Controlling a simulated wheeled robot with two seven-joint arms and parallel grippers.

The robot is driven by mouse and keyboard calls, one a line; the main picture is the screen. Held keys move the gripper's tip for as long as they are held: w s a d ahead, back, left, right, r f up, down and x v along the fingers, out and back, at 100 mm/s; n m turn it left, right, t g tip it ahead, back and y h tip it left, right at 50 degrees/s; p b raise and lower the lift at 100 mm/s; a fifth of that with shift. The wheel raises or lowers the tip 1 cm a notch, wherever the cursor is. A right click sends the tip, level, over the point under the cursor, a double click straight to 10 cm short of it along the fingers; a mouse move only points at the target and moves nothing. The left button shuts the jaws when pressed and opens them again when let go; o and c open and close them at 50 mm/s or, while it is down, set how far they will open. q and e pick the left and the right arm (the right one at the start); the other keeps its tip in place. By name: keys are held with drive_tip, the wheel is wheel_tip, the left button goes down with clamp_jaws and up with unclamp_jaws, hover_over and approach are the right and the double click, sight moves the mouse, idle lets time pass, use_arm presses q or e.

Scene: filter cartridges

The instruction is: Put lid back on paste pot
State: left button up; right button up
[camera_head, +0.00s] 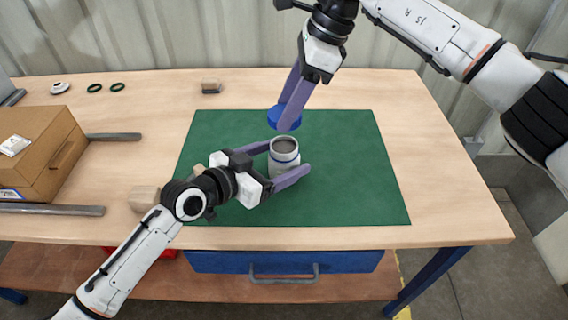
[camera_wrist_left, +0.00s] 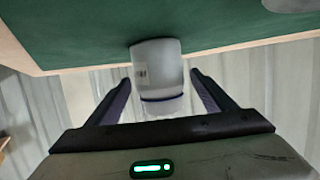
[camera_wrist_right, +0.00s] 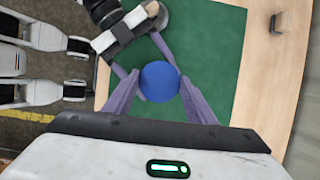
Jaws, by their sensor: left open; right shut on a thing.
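The paste pot (camera_head: 284,158) is a white open-topped jar with a blue band and grey paste inside, upright on the green mat (camera_head: 340,190). It also shows in the left wrist view (camera_wrist_left: 157,66). My left gripper (camera_head: 288,160) is open, with its purple fingers on either side of the pot. The blue lid (camera_head: 285,119) is in my right gripper (camera_head: 290,112), held above and just behind the pot, apart from it. In the right wrist view the round blue lid (camera_wrist_right: 160,82) sits between the right fingers and hides the pot.
A cardboard box (camera_head: 42,150) and grey bars (camera_head: 52,210) lie at the left of the wooden table. Small wooden blocks (camera_head: 143,198) lie near the left arm. Two dark rings (camera_head: 117,87) and a small brown block (camera_head: 211,88) lie at the back. The mat's right side is clear.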

use_arm(q)
drive_tip(key=shift+x, duration=2.55)
drive_tip(key=shift+c, duration=0.4)
drive_tip(key=c, duration=1.5)
use_arm(e)
hover_over(281, 147)
drive_tip(key=d, duration=0.1)
drive_tip(key=shift+d+f, duration=0.15)
drive_tip(key=shift+f, duration=2.3)
drive_tip(key=shift+f, duration=0.15)
use_arm(q)
drive_tip(key=shift+f, duration=0.1)
use_arm(e)
drive_tip(key=shift+f, duration=0.75)
drive_tip(key=shift+f, duration=0.6)
